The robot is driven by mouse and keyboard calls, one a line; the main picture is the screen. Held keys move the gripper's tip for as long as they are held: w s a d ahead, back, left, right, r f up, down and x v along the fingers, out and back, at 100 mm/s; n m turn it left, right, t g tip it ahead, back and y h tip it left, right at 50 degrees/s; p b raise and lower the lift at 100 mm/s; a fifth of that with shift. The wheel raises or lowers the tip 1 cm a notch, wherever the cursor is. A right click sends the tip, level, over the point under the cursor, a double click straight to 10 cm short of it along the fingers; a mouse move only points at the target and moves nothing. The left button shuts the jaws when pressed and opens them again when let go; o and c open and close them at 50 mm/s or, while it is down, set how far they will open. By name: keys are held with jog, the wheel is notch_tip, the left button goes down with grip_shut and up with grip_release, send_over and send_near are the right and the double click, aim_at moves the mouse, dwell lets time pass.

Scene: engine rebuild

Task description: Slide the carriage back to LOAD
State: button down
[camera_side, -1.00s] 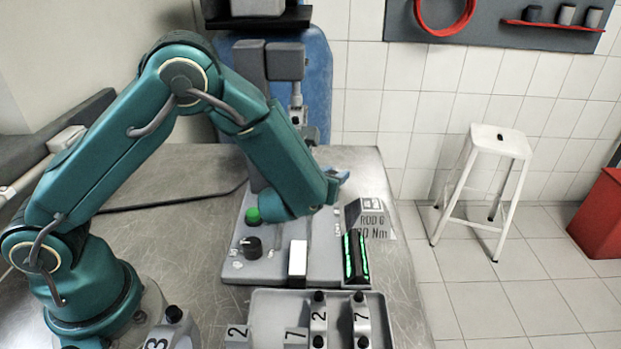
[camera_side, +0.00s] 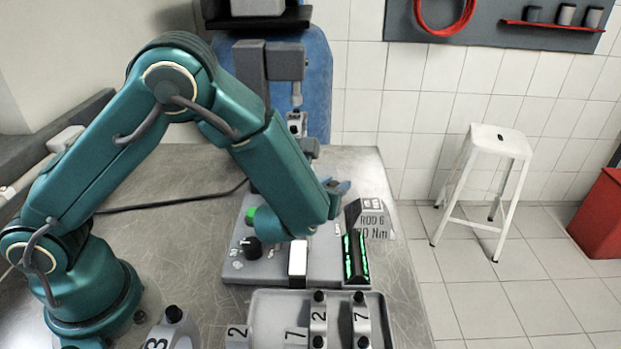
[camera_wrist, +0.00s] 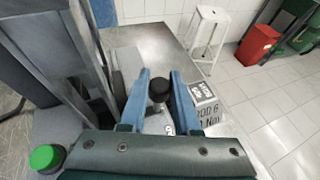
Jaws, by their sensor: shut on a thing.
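My gripper (camera_side: 338,187) is low over the grey fixture base, mostly hidden behind my forearm in the side view. In the wrist view its two blue fingers (camera_wrist: 160,93) stand on either side of a black round knob (camera_wrist: 160,88) on a short stem, and they are shut on it. The carriage is largely hidden by my arm. A light grey part (camera_side: 297,124), which seems to belong to it, shows below the press head (camera_side: 284,62). I cannot read a LOAD mark.
A green button (camera_side: 251,216) and a black dial (camera_side: 251,247) sit on the base. A sign reading ROD 6 (camera_side: 373,220) and a green-lit bar (camera_side: 355,256) stand at right. A grey tray (camera_side: 268,300) of numbered parts lies in front. The press column rises behind.

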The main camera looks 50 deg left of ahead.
jog(key=shift+s+d, duration=3)
jog(key=shift+d, duration=0.05)
jog(key=c, duration=0.6)
grip_release()
jog(key=shift+s+r, duration=0.1)
jog(key=shift+v, duration=2.45)
